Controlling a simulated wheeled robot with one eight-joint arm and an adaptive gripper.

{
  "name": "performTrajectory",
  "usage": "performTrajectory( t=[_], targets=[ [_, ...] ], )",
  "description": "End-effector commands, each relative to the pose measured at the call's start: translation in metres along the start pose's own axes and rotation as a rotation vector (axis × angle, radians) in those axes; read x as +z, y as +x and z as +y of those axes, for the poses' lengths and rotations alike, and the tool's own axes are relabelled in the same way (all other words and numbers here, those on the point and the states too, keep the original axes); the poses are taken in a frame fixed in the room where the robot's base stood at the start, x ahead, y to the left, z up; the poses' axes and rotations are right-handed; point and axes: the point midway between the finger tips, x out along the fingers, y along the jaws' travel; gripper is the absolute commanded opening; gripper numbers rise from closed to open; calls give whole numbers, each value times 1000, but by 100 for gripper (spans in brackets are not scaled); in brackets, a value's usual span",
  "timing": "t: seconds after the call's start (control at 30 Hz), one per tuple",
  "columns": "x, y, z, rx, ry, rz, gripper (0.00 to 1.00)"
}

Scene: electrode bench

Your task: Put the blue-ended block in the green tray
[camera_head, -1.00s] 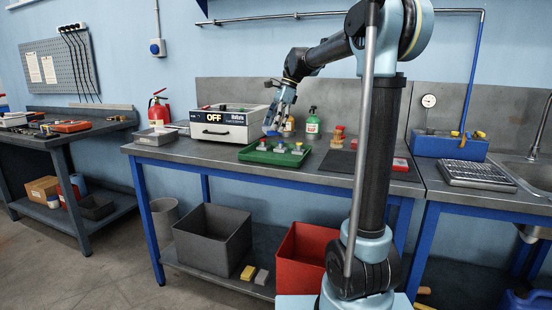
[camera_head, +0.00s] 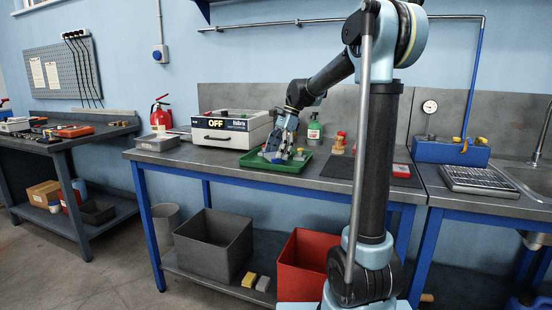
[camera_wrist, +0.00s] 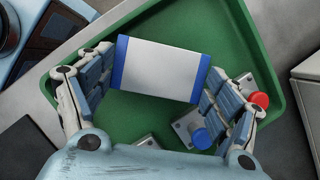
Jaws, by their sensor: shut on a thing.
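The blue-ended block (camera_wrist: 161,69) has a pale grey body with a blue band at each end. In the wrist view my gripper (camera_wrist: 158,82) is shut on it, one finger at each blue end. The block lies over the floor of the green tray (camera_wrist: 262,50); I cannot tell if it touches the floor. The block is hard to make out there.
In the wrist view a blue-knobbed metal piece (camera_wrist: 201,138) and a red-knobbed one (camera_wrist: 260,100) stand in the tray near my right finger.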

Motion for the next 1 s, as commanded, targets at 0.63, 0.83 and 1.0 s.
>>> performTrajectory(
  t=[0.63, 0.83, 1.0],
  targets=[
    [-8, 19, 0, -1, 1, 0, 100],
    [-8, 18, 0, -1, 1, 0, 100],
    [-8, 18, 0, -1, 1, 0, 100]
  ],
)
